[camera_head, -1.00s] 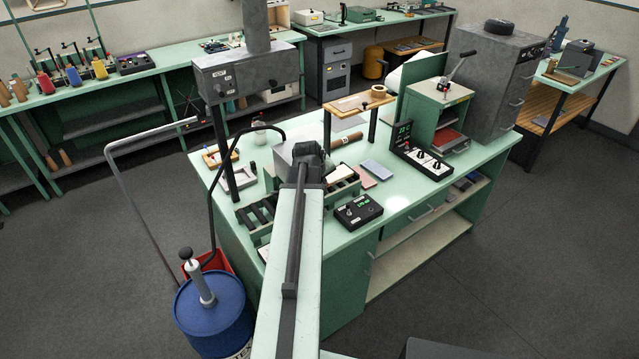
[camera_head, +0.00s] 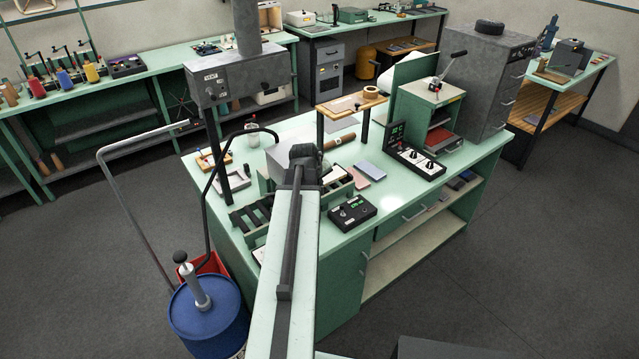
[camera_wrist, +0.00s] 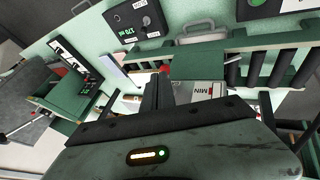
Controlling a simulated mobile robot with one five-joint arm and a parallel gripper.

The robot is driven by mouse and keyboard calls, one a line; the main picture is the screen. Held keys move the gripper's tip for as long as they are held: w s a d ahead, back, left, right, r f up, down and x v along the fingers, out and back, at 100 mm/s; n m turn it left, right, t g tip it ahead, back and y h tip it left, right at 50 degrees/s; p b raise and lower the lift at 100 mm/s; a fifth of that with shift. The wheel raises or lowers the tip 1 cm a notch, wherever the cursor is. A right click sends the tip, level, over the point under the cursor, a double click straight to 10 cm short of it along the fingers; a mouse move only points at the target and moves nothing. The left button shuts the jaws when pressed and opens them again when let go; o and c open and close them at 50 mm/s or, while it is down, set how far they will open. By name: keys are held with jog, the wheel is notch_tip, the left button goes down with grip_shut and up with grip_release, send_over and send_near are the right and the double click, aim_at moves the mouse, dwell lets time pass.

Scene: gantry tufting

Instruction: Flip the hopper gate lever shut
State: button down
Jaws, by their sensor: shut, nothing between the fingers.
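My gripper (camera_wrist: 158,94) points down over the green bench in the wrist view, its dark fingers shut with nothing between them. A small red part (camera_wrist: 165,71) shows just beyond the fingertips; I cannot tell whether it belongs to the hopper gate lever or whether they touch. A pale plate marked MIN (camera_wrist: 204,90) lies just right of the fingers. In the head view my arm hides the fingers and what is below them. A pale grey box (camera_head: 283,157), possibly the hopper, stands behind my wrist. I cannot make out the lever's position.
A green frame with black rollers (camera_wrist: 262,66) lies right of the fingers. A black control box (camera_head: 352,211) sits near the bench front. A green press with a lever (camera_head: 432,95) stands at the back right. A blue drum (camera_head: 207,318) stands on the floor at left.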

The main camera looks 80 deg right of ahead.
jog(key=p+v, duration=0.6)
jog(key=v, duration=0.1)
jog(key=shift+a+r, duration=0.25)
jog(key=shift+r, duration=0.05)
